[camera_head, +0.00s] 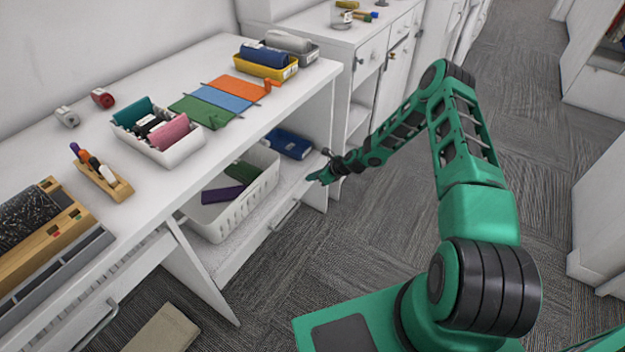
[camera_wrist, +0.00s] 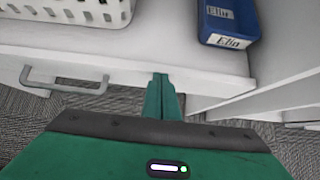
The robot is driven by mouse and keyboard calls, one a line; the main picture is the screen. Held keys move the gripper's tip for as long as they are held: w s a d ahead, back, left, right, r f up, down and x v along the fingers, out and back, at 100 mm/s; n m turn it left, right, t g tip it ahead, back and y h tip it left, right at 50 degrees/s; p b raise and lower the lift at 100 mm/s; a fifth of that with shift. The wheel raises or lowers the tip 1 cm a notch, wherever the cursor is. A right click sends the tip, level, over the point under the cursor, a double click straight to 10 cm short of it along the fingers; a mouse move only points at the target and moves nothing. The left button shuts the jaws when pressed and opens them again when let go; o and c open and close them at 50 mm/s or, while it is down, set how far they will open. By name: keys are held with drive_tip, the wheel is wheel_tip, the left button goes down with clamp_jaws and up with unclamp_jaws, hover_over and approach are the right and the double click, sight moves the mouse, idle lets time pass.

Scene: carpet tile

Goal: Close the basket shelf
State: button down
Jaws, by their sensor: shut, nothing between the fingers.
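The basket shelf (camera_head: 238,252) is a low white board under the white desk, with a bar handle (camera_head: 285,215) on its front. A white slotted basket (camera_head: 236,212) stands on it, and a blue case (camera_head: 289,144) lies at its right. How far the shelf stands out is hard to tell. My gripper (camera_head: 316,178) is at the right part of the shelf's front, shut and empty. In the wrist view my fingertips (camera_wrist: 160,78) overlap the shelf's front edge, right of the handle (camera_wrist: 65,84). Whether they touch it is unclear. The blue case (camera_wrist: 228,22) shows a name label.
The desk top (camera_head: 205,80) holds a tray (camera_head: 160,138), folders and a pen block (camera_head: 101,178). A white side panel (camera_head: 317,160) stands right of the shelf. A tan box (camera_head: 164,330) lies on the floor at lower left. The carpet in front of the shelf is clear.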

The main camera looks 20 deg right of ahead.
drive_tip(key=shift+w+a+r, duration=0.2)
drive_tip(key=shift+w+a, duration=0.1)
drive_tip(key=shift+a, duration=0.1)
drive_tip(key=s+d+r, duration=0.6)
drive_tip(key=s+d, duration=0.2)
drive_tip(key=s, duration=0.1)
drive_tip(key=shift+r, duration=0.3)
drive_tip(key=s+d+r+n+g+h, duration=0.25)
drive_tip(key=s+r+n, duration=0.35)
drive_tip(key=r, duration=0.4)
drive_tip(key=s+d+r+n+g+h, duration=0.1)
drive_tip(key=s+d+r+n, duration=0.3)
drive_tip(key=s+r, duration=0.45)
drive_tip(key=s+d+r+n+g+h, duration=0.2)
drive_tip(key=s+d+r+n, duration=0.25)
drive_tip(key=s+r, duration=0.4)
drive_tip(key=s+a+r+n, duration=0.1)
drive_tip(key=s+r+n, duration=0.1)
drive_tip(key=s+r, duration=0.2)
drive_tip(key=s+a+r+n+g, duration=0.1)
drive_tip(key=s+r, duration=0.4)
drive_tip(key=s, duration=0.6)
drive_tip(key=s+a+r+n, duration=0.1)
drive_tip(key=s+r+n, duration=0.3)
drive_tip(key=s, duration=0.4)
drive_tip(key=shift+a+r, duration=0.25)
drive_tip(key=shift+r, duration=0.4)
